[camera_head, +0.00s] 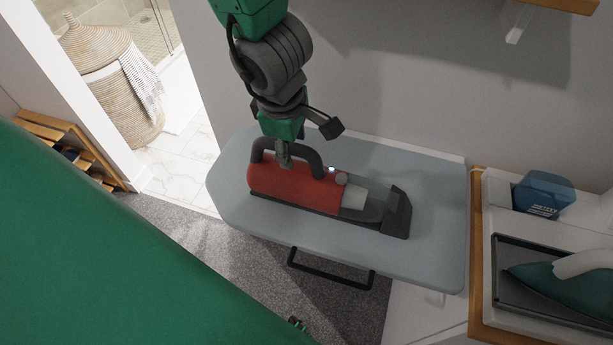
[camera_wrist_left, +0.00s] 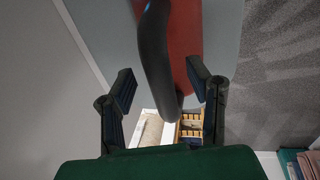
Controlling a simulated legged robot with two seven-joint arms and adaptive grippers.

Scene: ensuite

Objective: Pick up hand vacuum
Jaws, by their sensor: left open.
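The hand vacuum (camera_head: 285,187) lies on its side-long base on the grey ironing board, with a red body, a clear-grey front part and a dark nozzle pointing right. Its dark arched handle (camera_head: 314,160) rises over the red body. My left gripper (camera_head: 308,142) is above the handle with its fingers spread. In the left wrist view the open fingers of the left gripper (camera_wrist_left: 162,86) stand on either side of the dark handle (camera_wrist_left: 156,55), apart from it. The red body (camera_wrist_left: 185,35) shows beyond the handle. My right gripper is not in view.
The ironing board (camera_head: 440,190) stands against the wall. At right, a wooden-edged shelf (camera_head: 479,250) holds an iron (camera_head: 560,283) and a blue container (camera_head: 543,192). A wicker basket (camera_head: 112,85) and wooden rack (camera_head: 75,150) are at left. A shelf (camera_head: 560,4) juts overhead.

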